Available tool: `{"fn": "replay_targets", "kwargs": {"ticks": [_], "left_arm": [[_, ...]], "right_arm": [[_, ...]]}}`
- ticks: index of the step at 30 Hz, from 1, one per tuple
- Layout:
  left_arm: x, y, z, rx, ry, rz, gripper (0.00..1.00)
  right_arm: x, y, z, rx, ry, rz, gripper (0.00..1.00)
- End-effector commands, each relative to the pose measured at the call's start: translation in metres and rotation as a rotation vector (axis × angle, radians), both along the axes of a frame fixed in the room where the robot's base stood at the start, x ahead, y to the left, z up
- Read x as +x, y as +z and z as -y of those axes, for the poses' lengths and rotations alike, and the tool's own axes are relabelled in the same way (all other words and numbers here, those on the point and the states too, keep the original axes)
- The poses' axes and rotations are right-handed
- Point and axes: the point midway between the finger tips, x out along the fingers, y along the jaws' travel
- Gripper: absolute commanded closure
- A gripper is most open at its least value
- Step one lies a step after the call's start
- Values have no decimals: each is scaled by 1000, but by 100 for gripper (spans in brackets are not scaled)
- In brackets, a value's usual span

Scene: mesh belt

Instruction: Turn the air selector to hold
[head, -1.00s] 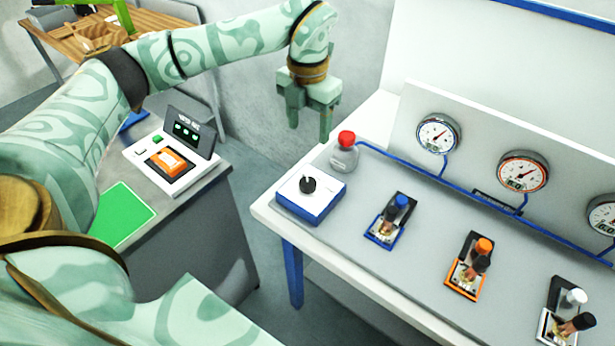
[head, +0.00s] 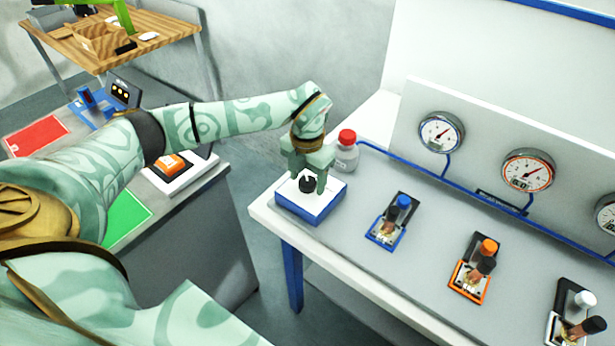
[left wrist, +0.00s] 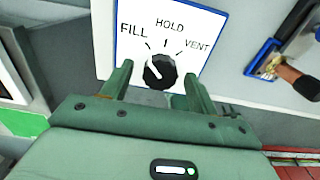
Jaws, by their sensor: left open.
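The air selector is a white-topped blue box (head: 325,203) with a black knob (head: 307,184) on the near left corner of the bench. In the left wrist view its plate (left wrist: 205,22) reads FILL, HOLD and VENT from left to right. The black knob also shows there (left wrist: 160,72), and its white mark points up and left, towards FILL. My left gripper (head: 308,179) is open above the box. In the left wrist view its fingers (left wrist: 157,76) stand on either side of the knob, with gaps visible. My right gripper is out of view.
A red-capped bottle (head: 345,155) stands just behind the selector. Blue, orange and white valve stations (head: 395,222) line the bench to the right, below round gauges (head: 441,132). A side counter with a green mat (head: 127,217) stands at left.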

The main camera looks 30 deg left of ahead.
Motion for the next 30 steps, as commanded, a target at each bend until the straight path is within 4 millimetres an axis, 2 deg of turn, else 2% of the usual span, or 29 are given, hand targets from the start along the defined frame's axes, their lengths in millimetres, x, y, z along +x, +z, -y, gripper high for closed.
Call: {"fn": "replay_targets", "kwargs": {"ticks": [5,6,9,11,20,30], "left_arm": [[0,0,0,0,0,0,41],[0,0,0,0,0,0,43],[0,0,0,0,0,0,71],[0,0,0,0,0,0,85],[0,1,0,1,-22,0,85],[1,4,0,1,-215,2,85]], "right_arm": [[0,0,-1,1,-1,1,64],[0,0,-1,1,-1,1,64],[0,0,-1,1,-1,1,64],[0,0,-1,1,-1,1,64],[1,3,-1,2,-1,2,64],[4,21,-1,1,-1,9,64]]}}
